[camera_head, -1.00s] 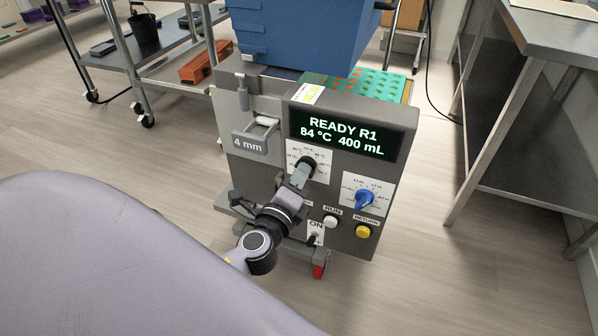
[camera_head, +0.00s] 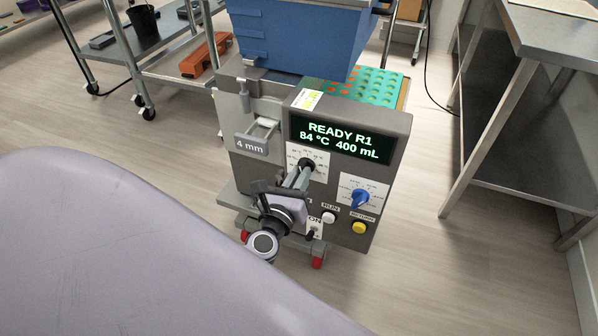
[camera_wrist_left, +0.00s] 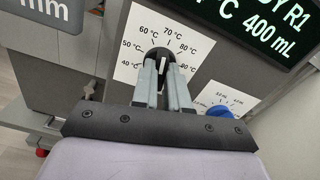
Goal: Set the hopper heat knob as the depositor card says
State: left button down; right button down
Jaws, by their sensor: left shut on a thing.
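The black hopper heat knob (camera_head: 307,164) is on the depositor's front, on a white dial plate marked in °C. The dial plate (camera_wrist_left: 133,58) is clear in the left wrist view, with 70 °C at the top. My left gripper (camera_head: 302,174) is shut on the knob (camera_wrist_left: 159,53), and its fingers (camera_wrist_left: 162,78) hide much of it. A white mark shows between the fingers; its exact setting cannot be told. The display (camera_head: 342,138) reads READY R1, 84 °C, 400 mL. My right gripper is out of view.
A blue dial knob (camera_head: 359,199), a white RUN button (camera_head: 328,218) and a yellow RETURN button (camera_head: 359,228) are right of and below my gripper. A 4 mm plate (camera_head: 251,145) is at left. A blue hopper (camera_head: 300,40) and green mould tray (camera_head: 375,84) are above.

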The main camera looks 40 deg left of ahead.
pick_arm(q)
jog(key=shift+m+p, duration=0.5)
jog(key=shift+m, duration=0.6)
jog(key=c, duration=1.1)
grip_release()
jog(key=shift+c, duration=0.2)
jog(key=v, duration=0.7)
jog(key=shift+s, duration=0.1)
